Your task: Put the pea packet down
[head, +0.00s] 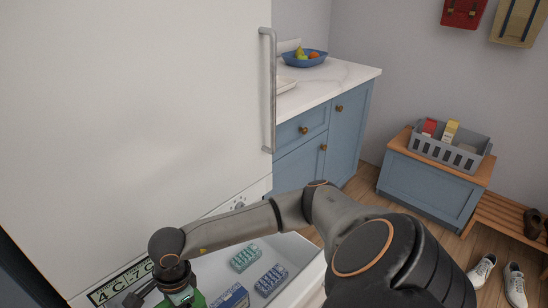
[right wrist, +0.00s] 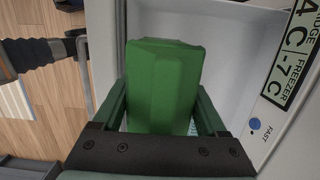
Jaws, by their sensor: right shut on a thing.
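The pea packet is a green block (right wrist: 163,85) between the two fingers of my right gripper (right wrist: 162,108) in the right wrist view. My right gripper is shut on it. In the head view a green part of the packet (head: 193,299) shows at the bottom edge, beside the dark wrist. The packet is held over or in the open white freezer drawer (head: 305,270); its underside is hidden, so I cannot tell whether it touches the drawer floor. My left gripper is not in view.
In the drawer lie a teal pack (head: 245,257), a dark blue pack (head: 271,280) and a blue box (head: 232,297). The tall white fridge door (head: 130,110) with its handle (head: 269,90) stands above. A grey crate (head: 450,153) is on a bench to the right.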

